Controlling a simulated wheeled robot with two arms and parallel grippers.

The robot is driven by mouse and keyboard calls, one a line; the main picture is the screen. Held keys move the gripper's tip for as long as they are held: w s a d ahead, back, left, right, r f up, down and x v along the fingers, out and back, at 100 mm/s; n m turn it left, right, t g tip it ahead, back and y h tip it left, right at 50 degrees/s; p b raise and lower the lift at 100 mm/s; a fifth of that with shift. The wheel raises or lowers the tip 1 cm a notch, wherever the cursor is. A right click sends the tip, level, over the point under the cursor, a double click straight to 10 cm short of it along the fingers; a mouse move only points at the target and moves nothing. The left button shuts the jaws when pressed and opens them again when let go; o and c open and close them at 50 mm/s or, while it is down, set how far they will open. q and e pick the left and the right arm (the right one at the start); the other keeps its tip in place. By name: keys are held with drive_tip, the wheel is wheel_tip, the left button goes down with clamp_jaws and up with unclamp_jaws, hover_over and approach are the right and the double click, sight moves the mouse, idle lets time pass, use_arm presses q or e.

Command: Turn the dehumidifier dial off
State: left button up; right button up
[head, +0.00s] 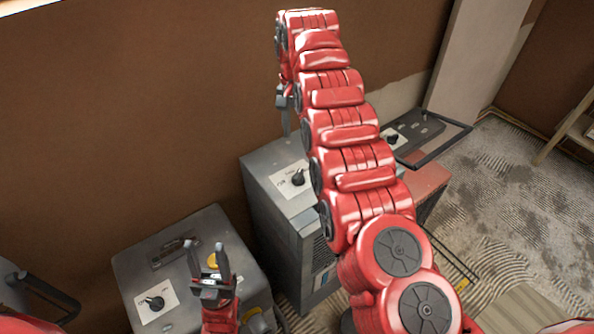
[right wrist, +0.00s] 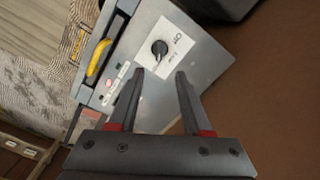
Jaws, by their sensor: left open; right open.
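A tall grey machine (head: 272,165) stands in the middle of the head view, with a black dial (head: 298,178) on a white label on its top. The pictures do not name which machine is the dehumidifier. My right gripper (head: 285,125) hangs above this machine's back edge, partly hidden by its own arm. In the right wrist view my right gripper (right wrist: 160,73) is open and empty, its fingertips just short of a black dial (right wrist: 159,47) on a white label marked off.
The left machine carries its own dial (head: 155,303). A reddish machine (head: 428,178) with another dial (head: 389,138) and a black handle stands behind my right arm. The brown wall (head: 130,110) is close behind. Ridged floor (head: 515,195) lies open at the right.

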sight(297, 175)
wheel_tip(297, 175, down, 14)
drive_tip(key=p, duration=0.3)
drive_tip(key=shift+f+p, duration=0.2)
drive_tip(key=shift+p, duration=0.2)
drive_tip(key=shift+w+f, duration=0.1)
drive_tip(key=shift+f, duration=0.6)
clamp_jaws()
